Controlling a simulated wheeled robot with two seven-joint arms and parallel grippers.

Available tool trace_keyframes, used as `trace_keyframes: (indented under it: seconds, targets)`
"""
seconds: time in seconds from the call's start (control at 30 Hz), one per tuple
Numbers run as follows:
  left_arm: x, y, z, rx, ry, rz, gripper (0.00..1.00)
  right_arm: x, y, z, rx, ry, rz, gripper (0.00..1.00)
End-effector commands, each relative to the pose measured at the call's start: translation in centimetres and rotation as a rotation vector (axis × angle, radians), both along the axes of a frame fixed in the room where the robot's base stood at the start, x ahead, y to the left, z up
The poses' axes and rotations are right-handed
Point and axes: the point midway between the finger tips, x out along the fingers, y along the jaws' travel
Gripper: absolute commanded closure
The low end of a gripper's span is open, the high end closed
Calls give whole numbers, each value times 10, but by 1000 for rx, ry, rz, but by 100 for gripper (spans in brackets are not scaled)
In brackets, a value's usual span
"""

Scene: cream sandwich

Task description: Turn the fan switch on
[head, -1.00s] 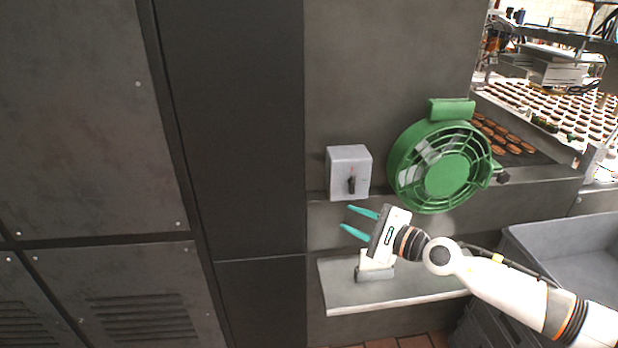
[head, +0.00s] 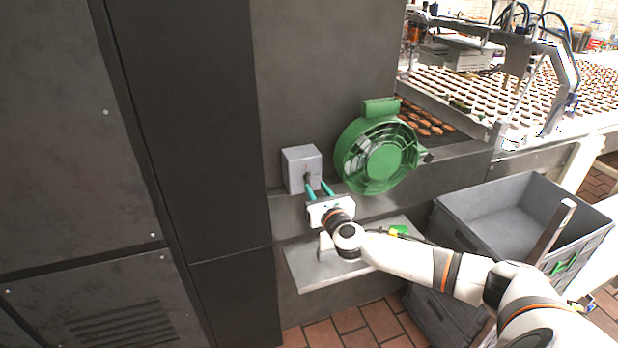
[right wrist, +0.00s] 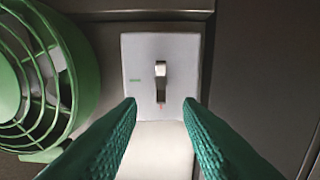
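The fan switch is a grey box (head: 301,168) on the dark wall. My right gripper (head: 319,190) is open just in front of the switch. In the right wrist view its teal fingers (right wrist: 160,112) stand apart on either side of the lever's line, with nothing between them. I cannot tell whether they touch the box. The green fan (head: 380,158) is right of the switch. My left gripper is not in view.
A grey shelf (head: 318,277) juts out below the switch, under my right gripper. A grey crate (head: 455,222) stands at the right. A conveyor with many round cookies (head: 468,95) is at the back right. Dark cabinet panels (head: 60,150) fill the left.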

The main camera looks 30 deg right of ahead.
Motion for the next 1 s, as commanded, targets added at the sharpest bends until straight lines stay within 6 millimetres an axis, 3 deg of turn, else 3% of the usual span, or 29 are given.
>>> trace_keyframes:
  seconds: [0.1, 0.3, 0.77, 1.0]
  targets:
    - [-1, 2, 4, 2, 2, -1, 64, 21, -5, 1, 0, -2, -2, 67]
    - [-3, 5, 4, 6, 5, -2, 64, 45, -11, 0, -1, -2, -1, 67]
    - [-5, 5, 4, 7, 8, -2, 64, 55, -13, 0, -2, 0, 1, 67]
    - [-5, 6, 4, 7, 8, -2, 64, 55, -13, 0, -2, 0, 1, 100]
